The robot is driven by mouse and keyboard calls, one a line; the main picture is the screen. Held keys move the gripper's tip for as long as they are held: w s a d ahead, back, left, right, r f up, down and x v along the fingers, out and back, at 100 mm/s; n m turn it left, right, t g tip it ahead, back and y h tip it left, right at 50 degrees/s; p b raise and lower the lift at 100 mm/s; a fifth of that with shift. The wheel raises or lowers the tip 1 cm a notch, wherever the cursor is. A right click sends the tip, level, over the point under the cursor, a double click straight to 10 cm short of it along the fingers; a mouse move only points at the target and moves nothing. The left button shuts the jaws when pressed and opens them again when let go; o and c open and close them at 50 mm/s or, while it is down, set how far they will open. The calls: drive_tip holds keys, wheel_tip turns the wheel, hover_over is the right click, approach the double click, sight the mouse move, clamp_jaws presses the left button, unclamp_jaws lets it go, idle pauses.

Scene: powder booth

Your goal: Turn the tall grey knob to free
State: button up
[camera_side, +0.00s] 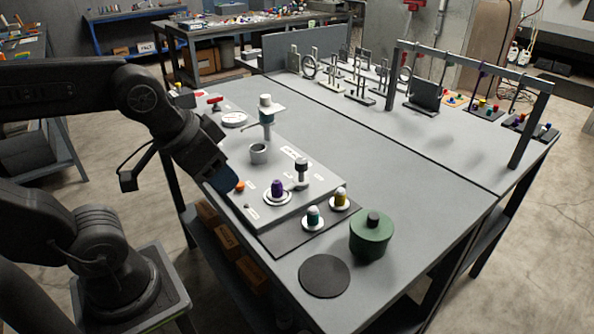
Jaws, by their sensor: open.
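On the grey panel (228,138) on the table stands a dark-capped upright knob (301,166) on a light grey base, beside small labels too small to read. It may be the tall grey knob, but I cannot be sure. A taller post (267,112) with a pale cap and a side lever stands farther back on the panel. My gripper (226,188), dark with a blue part, is at the panel's left edge, left of the knob and apart from it. It is open, and its fingertips are hard to make out.
A purple knob (277,188), an orange button (240,186) and a grey cup (258,153) sit on the panel. Teal (314,217) and yellow (340,198) pieces stand in front. A green canister (371,237) is at front right. The table's right middle is clear.

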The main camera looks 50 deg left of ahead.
drive_tip(key=shift+o, duration=0.8)
drive_tip(key=shift+w+a+r, duration=0.1)
drive_tip(key=shift+w+r, duration=0.1)
drive_tip(key=shift+w, duration=0.1)
drive_tip(key=shift+o, duration=0.3)
drive_tip(key=w+a+r+g, duration=0.1)
drive_tip(key=w+r, duration=0.1)
drive_tip(key=w, duration=0.4)
drive_tip(key=w+a+r+m+g, duration=0.1)
drive_tip(key=w+a+r, duration=0.1)
drive_tip(key=w, duration=0.4)
drive_tip(key=shift+g, duration=0.4)
drive_tip(key=m+g, duration=0.1)
drive_tip(key=g, duration=0.2)
hover_over(302, 160)
wheel_tip(302, 160, down, 3)
wheel_tip(302, 160, down, 14)
drive_tip(key=shift+d+r, duration=0.1)
drive_tip(key=shift+c, duration=0.4)
drive_tip(key=c, duration=0.9)
drive_tip(key=shift+o, duration=0.2)
